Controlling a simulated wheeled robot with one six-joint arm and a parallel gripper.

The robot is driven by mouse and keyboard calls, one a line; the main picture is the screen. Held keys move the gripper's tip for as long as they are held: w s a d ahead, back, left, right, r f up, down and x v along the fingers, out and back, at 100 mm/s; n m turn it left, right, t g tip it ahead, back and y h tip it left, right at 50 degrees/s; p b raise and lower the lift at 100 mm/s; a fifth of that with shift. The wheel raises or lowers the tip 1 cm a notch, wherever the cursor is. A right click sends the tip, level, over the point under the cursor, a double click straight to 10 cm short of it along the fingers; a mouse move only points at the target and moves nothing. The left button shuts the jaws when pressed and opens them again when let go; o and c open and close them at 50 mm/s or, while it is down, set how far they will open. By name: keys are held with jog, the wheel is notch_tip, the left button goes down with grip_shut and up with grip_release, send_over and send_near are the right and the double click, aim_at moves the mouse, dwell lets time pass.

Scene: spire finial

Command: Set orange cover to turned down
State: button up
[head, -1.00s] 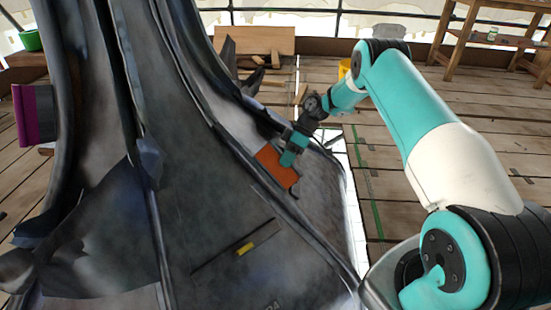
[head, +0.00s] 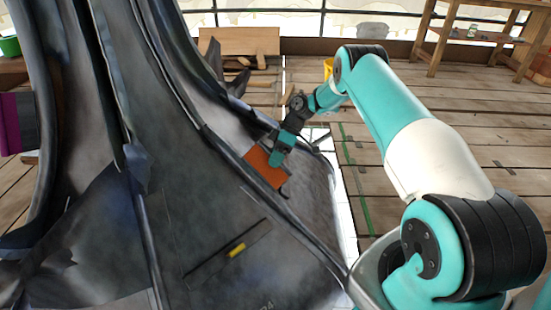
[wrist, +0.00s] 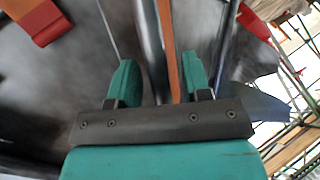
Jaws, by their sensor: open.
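The orange cover (head: 262,168) is a flat panel on the dark sloping surface of the spire in the head view. My gripper (head: 279,158) is at its upper right edge and hides part of it. In the wrist view, my gripper (wrist: 160,75) has its two teal fingers apart. A thin orange strip (wrist: 170,50), seemingly the cover seen edge-on, runs between the fingers, nearer the right one. I cannot tell whether either finger touches it.
A yellow piece (head: 237,250) lies in a dark slot below the cover. A purple panel (head: 16,122) is at the left. A red piece (wrist: 38,20) shows in the wrist view's upper left.

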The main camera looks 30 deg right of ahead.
jog(key=p+v, duration=0.3)
jog(key=v, duration=0.4)
jog(key=shift+d+r, duration=0.15)
jog(key=shift+d, duration=0.05)
